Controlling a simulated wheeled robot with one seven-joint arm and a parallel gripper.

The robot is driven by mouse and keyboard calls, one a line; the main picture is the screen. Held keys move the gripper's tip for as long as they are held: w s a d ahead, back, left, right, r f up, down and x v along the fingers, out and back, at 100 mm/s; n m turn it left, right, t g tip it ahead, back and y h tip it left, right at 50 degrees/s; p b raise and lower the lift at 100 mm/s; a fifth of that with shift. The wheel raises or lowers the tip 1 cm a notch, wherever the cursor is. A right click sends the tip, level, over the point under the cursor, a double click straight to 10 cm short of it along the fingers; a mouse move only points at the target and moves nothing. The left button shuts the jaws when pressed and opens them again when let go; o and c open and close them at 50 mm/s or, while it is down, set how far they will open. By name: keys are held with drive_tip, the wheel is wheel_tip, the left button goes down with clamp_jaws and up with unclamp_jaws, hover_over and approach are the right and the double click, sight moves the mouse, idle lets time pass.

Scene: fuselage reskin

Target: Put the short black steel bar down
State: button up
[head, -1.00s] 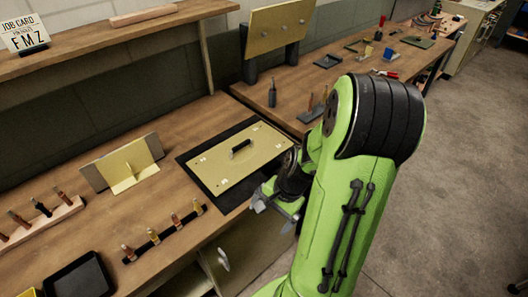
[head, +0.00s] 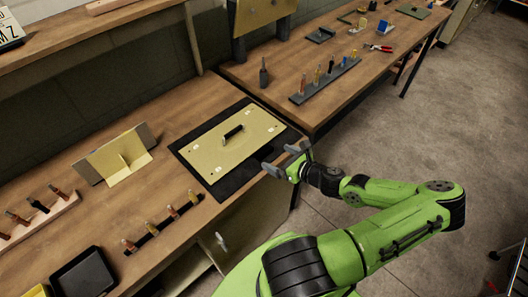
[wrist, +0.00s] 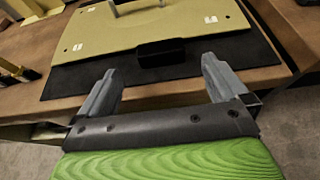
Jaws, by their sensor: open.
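The short black steel bar (wrist: 160,52) lies at the near edge of the tan panel (wrist: 150,28), over the black mat (wrist: 225,50). In the head view the bar is hard to make out beside my gripper. My gripper (wrist: 159,68) is open, its two grey fingers pointing towards the bar, one to each side of it. The bar sits just beyond the fingertips and appears clear of both. In the head view my gripper (head: 279,159) is at the right front edge of the mat. The tan panel with its dark handle (head: 233,133) lies flat on the mat.
A strip with several copper-coloured pins (head: 165,230) and a black tray (head: 83,274) are on the bench at left. A tan angled stand (head: 120,155) is behind them. A grey tool rack (head: 325,80) is on the farther bench. Open floor is at right.

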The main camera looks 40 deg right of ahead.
sight(266, 152)
drive_tip(key=x, duration=0.7)
drive_tip(key=shift+w, duration=0.1)
drive_tip(key=shift+r, duration=0.1)
drive_tip(key=shift+c, duration=1.1)
drive_tip(key=c, duration=1.2)
wheel_tip(266, 152, up, 10)
drive_tip(key=shift+r+p, duration=0.1)
drive_tip(key=shift+p, duration=1)
